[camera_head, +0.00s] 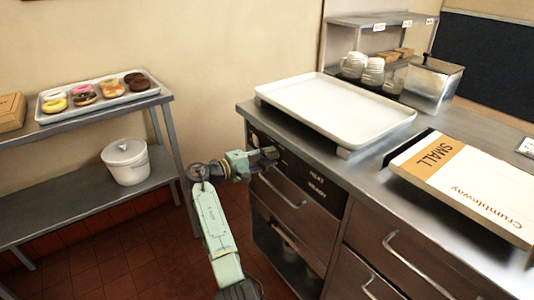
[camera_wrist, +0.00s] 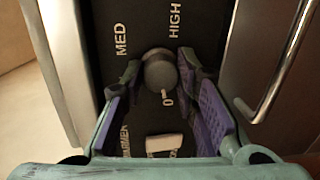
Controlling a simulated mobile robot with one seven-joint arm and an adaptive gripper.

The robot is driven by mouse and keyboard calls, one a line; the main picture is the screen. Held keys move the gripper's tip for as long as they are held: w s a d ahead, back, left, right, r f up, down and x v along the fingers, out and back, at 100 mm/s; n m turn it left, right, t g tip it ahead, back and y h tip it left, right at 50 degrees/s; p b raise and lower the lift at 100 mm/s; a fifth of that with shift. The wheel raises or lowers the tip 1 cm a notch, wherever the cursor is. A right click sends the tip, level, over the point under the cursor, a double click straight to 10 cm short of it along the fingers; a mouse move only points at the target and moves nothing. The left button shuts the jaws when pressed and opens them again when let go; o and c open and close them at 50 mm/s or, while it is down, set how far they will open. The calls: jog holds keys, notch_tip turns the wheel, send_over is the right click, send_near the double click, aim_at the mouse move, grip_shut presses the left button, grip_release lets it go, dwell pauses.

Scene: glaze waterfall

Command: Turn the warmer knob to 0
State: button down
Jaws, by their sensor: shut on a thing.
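The warmer knob (camera_wrist: 160,73) is a round grey knob on a dark panel (camera_wrist: 148,28) in the wrist view. A small white mark at its lower edge points towards the printed 0 (camera_wrist: 168,102). MED (camera_wrist: 121,39) is printed at upper left and HIGH (camera_wrist: 175,20) at upper right. My gripper (camera_wrist: 159,71) has its two fingers on either side of the knob, shut on it. In the head view my gripper (camera_head: 272,156) is at the counter's front panel and hides the knob.
A white tray (camera_head: 336,108) rests on the counter above the panel, beside a Crumbleway box (camera_head: 470,185). A white switch (camera_wrist: 164,143) is below the knob. Drawer handles (camera_head: 280,192) (camera_wrist: 262,95) stick out nearby. A shelf with donuts (camera_head: 97,94) stands at left, with open floor between.

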jog(key=shift+n, duration=0.5)
jog(key=c, duration=1.2)
grip_release()
jog(key=shift+c, duration=0.2)
jog(key=v, duration=1.2)
jog(key=shift+a, duration=0.1)
